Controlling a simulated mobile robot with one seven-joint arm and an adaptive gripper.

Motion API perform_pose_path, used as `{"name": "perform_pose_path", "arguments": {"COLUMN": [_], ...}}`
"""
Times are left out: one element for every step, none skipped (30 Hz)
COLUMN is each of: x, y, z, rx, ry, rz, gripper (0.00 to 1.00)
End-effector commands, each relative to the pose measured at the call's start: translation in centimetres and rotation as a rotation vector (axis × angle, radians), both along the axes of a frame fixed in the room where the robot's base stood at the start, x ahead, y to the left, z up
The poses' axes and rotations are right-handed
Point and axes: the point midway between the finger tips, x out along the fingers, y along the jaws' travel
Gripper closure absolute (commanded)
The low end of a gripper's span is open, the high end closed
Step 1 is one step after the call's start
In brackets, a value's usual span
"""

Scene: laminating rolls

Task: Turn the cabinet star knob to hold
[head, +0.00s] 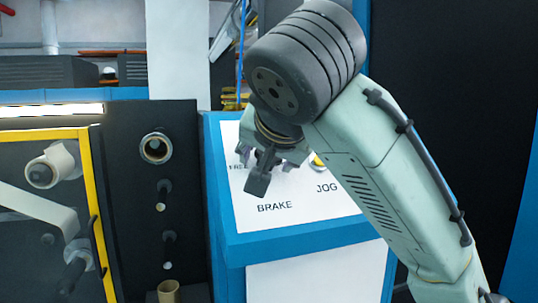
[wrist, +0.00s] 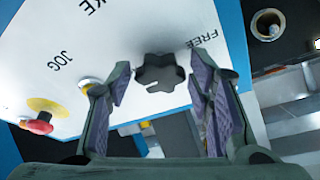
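The black star knob (wrist: 160,73) sits on the white sloped panel (head: 290,208) of the blue cabinet (head: 225,240). In the wrist view it lies between the two fingers of my gripper (wrist: 160,64), with a visible gap on each side. My gripper is open. In the head view my gripper (head: 272,172) is over the panel's upper left, and it hides the knob. The FREE label (wrist: 200,38) is beside the knob in the wrist view. No HOLD label is visible.
A red button on a yellow base (wrist: 40,120) is on the same panel, with a small metal-rimmed button (wrist: 88,84) nearer my gripper. Left of the cabinet stands a dark machine side with roll shafts (head: 156,148) and a yellow-framed guard (head: 96,215).

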Motion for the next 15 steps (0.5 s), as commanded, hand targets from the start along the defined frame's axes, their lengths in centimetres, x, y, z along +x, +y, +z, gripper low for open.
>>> {"name": "perform_pose_path", "arguments": {"x": [0.0,0.0,0.0,0.0,0.0,0.0,0.0,0.0,0.0,-0.1,-0.2,-0.5,-0.8,-1.1,-1.7], "y": [0.0,0.0,0.0,0.0,0.0,0.0,0.0,0.0,0.0,0.0,-0.1,-0.1,-0.2,-0.2,-0.3], "z": [0.0,0.0,0.0,0.0,0.0,0.0,0.0,0.0,0.0,0.1,0.2,0.3,0.5,0.7,1.0], "rx": [0.0,0.0,0.0,0.0,-0.001,-0.001,-0.001,-0.001,-0.001,-0.001,0.0,-0.001,-0.001,-0.002,-0.003], "ry": [0.0,0.0,0.0,0.0,0.0,0.0,0.0,0.0,-0.001,-0.001,-0.002,-0.002,-0.002,-0.003,-0.004], "rz": [0.0,0.0,0.0,0.0,0.0,0.0,0.0,0.0,0.0,0.0,-0.001,-0.002,-0.002,-0.001,-0.002], "gripper": [0.48,0.48,0.48,0.48,0.48,0.48,0.48,0.48,0.48,0.48,0.48,0.48,0.48,0.48,0.48]}}
